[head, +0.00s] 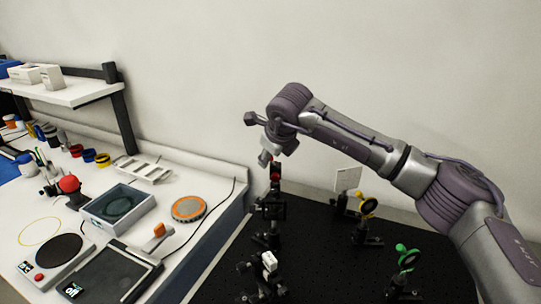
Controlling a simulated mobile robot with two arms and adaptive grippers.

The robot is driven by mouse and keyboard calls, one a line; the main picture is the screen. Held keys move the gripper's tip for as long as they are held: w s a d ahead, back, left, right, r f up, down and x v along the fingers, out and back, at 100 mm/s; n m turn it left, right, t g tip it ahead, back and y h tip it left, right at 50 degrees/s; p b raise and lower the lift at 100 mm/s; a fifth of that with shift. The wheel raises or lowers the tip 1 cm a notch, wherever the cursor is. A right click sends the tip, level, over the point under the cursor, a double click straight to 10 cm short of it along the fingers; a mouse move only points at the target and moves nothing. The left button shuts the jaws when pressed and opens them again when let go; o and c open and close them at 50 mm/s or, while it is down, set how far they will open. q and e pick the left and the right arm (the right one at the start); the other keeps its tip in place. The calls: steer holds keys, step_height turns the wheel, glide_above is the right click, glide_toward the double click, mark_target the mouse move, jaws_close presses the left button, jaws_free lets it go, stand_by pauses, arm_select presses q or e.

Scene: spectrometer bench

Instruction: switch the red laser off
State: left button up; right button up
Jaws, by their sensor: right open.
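My right gripper (264,152) is at the end of the arm from the right, in the upper middle of the head view. It is open, with nothing visible in it. Just below it a small red part (275,172) tops a black post mount (270,207) on the black optical board (325,262). I cannot tell whether the gripper touches it, or whether this is the red laser. No lit beam shows. My left gripper is not in view.
A yellow-ringed mount (368,207), a green-ringed mount (407,259) and a white card (348,180) stand on the board. A mount with a white block (269,262) stands in front. The white bench (200,239) at left holds instruments and a shelf (75,93).

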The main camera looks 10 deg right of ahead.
steer(key=v, duration=1.2)
